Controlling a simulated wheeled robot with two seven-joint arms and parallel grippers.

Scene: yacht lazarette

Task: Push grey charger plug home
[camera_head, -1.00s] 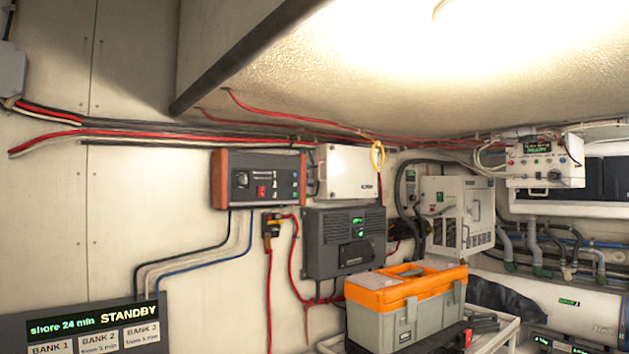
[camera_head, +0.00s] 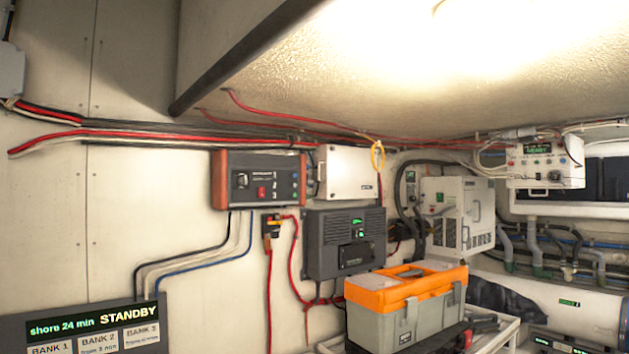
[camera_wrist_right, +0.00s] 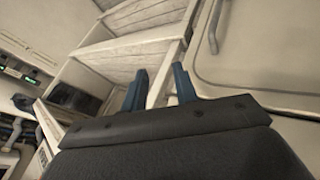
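A dark grey charger-like box (camera_head: 345,243) with a small green display is mounted on the wall in the head view. I cannot make out a separate grey plug in either view. A black connector (camera_head: 271,226) with red cable hangs on the wall to the left of the grey box. My right gripper (camera_wrist_right: 158,83) shows in the right wrist view, its two blue fingers apart with nothing seen between them. It is away from the grey box, facing pale slatted panels. My left gripper is not in view.
An orange and grey toolbox (camera_head: 408,302) stands on a white cart below the grey box. A status panel (camera_head: 95,325) reading "shore 24 min STANDBY" is at lower left. An orange-ended control box (camera_head: 260,179) and a white box (camera_head: 348,173) are on the wall above.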

